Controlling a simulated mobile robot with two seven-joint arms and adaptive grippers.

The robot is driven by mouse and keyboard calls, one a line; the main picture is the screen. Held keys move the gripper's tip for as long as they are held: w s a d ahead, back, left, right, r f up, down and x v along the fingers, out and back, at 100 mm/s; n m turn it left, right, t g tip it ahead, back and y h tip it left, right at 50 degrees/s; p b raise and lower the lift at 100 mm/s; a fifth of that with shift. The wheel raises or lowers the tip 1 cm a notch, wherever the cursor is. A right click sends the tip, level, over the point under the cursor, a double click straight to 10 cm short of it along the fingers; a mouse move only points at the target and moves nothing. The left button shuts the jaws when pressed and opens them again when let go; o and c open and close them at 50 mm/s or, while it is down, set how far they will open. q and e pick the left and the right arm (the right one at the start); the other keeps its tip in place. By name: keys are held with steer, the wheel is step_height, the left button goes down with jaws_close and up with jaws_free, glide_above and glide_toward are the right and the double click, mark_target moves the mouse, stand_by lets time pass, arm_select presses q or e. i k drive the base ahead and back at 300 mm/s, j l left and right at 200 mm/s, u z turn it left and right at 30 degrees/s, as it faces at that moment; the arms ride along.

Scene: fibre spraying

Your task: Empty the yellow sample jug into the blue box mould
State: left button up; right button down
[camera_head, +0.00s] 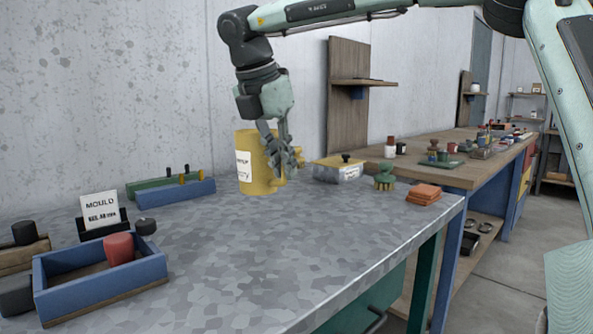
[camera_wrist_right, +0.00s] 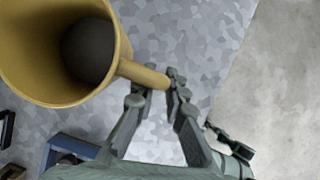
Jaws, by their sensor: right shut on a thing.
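The yellow sample jug (camera_head: 258,170) with a white label is upright at the back of the grey worktop; I cannot tell if its base touches the top. My right gripper (camera_head: 283,165) is shut on its handle, on the jug's right side. The right wrist view looks into the open jug (camera_wrist_right: 118,55), with a dark mass at its bottom. The handle shows between the fingertips (camera_wrist_right: 175,92). The blue box mould (camera_head: 135,272) is at the front left, apart from the jug, with a red cylinder (camera_head: 119,248) at it. My left gripper is not in view.
A MOULD sign (camera_head: 101,212) stands behind the blue box. Blue and green bars (camera_head: 178,193) lie left of the jug. A block with a black knob (camera_head: 338,170), a green brush (camera_head: 384,178) and orange pads (camera_head: 424,194) are to the right. The middle worktop is clear.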

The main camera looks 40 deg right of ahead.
mark_target(68, 283)
steer(key=k, duration=1)
